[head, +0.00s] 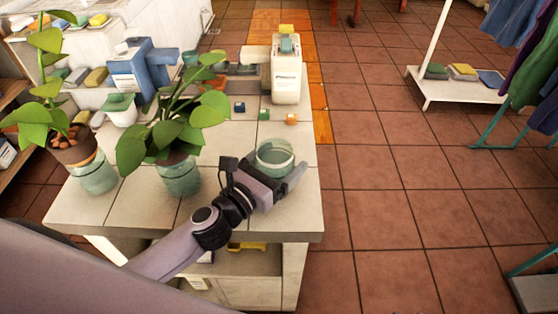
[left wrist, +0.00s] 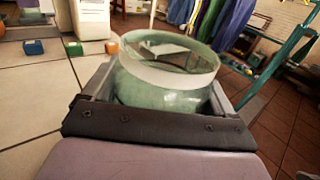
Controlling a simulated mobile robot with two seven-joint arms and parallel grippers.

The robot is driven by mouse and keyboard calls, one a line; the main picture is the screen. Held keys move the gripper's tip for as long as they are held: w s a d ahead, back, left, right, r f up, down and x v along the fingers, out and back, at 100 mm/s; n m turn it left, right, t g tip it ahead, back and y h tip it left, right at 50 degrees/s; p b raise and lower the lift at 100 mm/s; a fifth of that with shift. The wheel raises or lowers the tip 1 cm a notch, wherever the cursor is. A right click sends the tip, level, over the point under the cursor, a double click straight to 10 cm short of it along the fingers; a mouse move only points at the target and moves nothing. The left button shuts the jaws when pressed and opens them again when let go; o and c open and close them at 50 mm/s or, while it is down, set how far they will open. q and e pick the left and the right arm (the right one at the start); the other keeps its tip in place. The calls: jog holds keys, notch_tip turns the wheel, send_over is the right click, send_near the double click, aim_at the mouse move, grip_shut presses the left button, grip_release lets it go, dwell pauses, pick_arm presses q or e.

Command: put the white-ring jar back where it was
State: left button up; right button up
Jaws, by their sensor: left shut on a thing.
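The white-ring jar (head: 275,158) is a pale green glass jar with a whitish band below its open rim. It is upright and looks empty. My left gripper (head: 268,178) is shut on it near the front right corner of the tiled table. In the left wrist view the jar (left wrist: 168,88) sits between the two fingers, its lower part hidden by the gripper. I cannot tell whether its base touches the table. My right gripper is not in view.
Two similar glass jars with plants, one in the middle (head: 180,178) and one at the left (head: 95,175), stand on the table (head: 225,215). Small orange, blue and green cubes lie behind the jar. A white canister (head: 286,82) stands at the back. Tiled floor is open to the right.

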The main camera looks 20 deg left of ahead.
pick_arm(q)
jog(key=o, duration=1.2)
jog(key=shift+o, duration=0.2)
jog(key=shift+r, duration=0.1)
jog(key=b+v, duration=0.1)
jog(key=v, duration=0.9)
jog(key=shift+d, duration=0.1)
jog(key=shift+s+a+b, duration=0.25)
jog(key=shift+s+b, duration=0.15)
jog(key=shift+s, duration=0.25)
jog(key=shift+s+a, duration=0.15)
jog(key=shift+s, duration=0.15)
